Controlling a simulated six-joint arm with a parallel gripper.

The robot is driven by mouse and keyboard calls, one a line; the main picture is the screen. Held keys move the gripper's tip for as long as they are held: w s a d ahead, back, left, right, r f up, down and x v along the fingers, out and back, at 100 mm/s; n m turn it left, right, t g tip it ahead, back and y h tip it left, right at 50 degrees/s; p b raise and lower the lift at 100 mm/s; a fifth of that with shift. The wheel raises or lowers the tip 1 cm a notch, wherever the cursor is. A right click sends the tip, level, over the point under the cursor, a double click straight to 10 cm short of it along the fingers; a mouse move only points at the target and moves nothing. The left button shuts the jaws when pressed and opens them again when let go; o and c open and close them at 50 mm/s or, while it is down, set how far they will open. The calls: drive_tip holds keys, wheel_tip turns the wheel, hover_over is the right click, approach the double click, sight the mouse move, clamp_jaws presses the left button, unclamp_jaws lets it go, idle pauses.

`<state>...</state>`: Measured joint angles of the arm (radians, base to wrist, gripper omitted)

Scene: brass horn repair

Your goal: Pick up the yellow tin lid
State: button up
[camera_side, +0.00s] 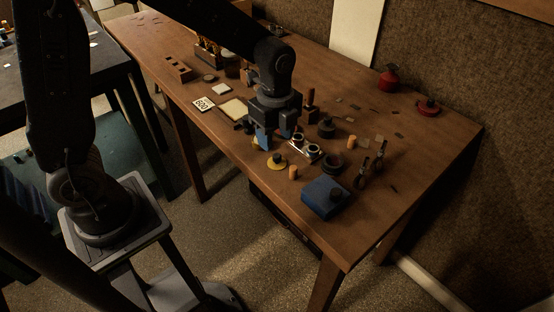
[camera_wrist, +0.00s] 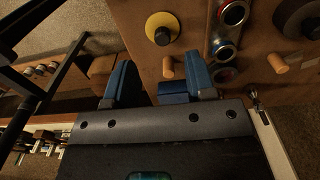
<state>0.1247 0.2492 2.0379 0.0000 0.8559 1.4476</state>
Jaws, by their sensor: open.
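The yellow tin lid (camera_side: 277,162) lies flat on the wooden table near its front edge, a round disc with a dark knob in the middle. It also shows at the top of the wrist view as a yellow disc (camera_wrist: 151,24), clear of the fingers. My gripper (camera_side: 273,141) is open and empty above the table, a little behind and left of the lid in the side view. Its two blue fingers also show in the wrist view (camera_wrist: 160,72), spread apart. A small yellow patch (camera_side: 255,143) beside the near finger is mostly hidden; I cannot tell what it is.
A silver part with round openings (camera_side: 305,148) lies close right of the lid. A cork (camera_side: 293,172), a blue box (camera_side: 322,198) and a dark round tin (camera_side: 332,163) stand nearby. A pale yellow pad (camera_side: 233,108) lies left of my gripper.

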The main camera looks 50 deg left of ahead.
sight(277, 155)
drive_tip(key=shift+w+f, duration=0.15)
drive_tip(key=shift+f, duration=3.15)
drive_tip(key=shift+c, duration=0.5)
drive_tip(key=c, duration=0.4)
drive_tip(key=shift+r, duration=0.1)
